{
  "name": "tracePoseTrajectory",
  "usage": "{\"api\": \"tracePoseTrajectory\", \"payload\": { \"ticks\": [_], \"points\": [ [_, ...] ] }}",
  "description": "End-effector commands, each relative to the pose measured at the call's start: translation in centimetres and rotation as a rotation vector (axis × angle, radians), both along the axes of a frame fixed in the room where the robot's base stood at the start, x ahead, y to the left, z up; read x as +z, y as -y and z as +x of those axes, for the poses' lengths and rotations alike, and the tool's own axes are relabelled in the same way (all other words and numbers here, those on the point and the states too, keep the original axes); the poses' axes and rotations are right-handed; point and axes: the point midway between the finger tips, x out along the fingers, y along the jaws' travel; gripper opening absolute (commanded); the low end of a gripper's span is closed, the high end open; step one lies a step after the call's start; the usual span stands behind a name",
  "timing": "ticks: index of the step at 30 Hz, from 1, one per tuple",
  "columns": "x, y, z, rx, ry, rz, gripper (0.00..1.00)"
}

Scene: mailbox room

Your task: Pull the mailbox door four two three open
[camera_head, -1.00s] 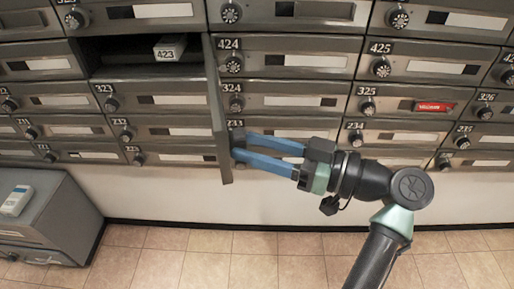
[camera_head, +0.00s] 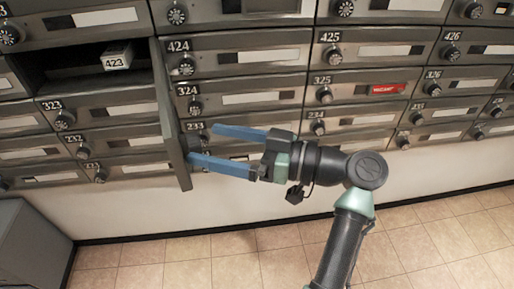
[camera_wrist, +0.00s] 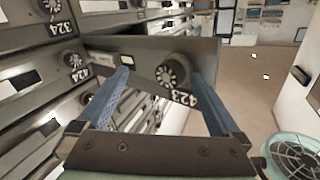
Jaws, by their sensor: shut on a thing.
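Mailbox door 423 (camera_head: 172,125) stands swung out from the wall, seen nearly edge-on in the head view.
Closed doors with dials surround the compartment, including 424 (camera_head: 225,55), 324 (camera_head: 245,98) and 325 (camera_head: 370,90), which bears a red label. A grey cabinet (camera_head: 30,245) stands at the lower left. The tiled floor (camera_head: 220,262) in front is clear.

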Motion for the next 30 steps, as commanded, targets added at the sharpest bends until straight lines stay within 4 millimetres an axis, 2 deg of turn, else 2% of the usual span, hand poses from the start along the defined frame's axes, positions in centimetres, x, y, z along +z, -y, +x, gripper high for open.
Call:
{"api": "tracePoseTrajectory", "payload": {
  "ticks": [1,4,18,24,30],
  "points": [
    [0.7,0.3,1.5,-0.058,0.003,0.015,0.90],
    [0.7,1.3,1.2,-0.057,0.003,0.015,0.90],
    [0.6,10.5,-2.4,-0.010,0.005,0.009,0.90],
    [0.5,12.4,-3.2,0.004,0.007,0.007,0.90],
    [0.5,12.7,-3.4,0.006,0.006,0.006,0.90]
  ]
}}
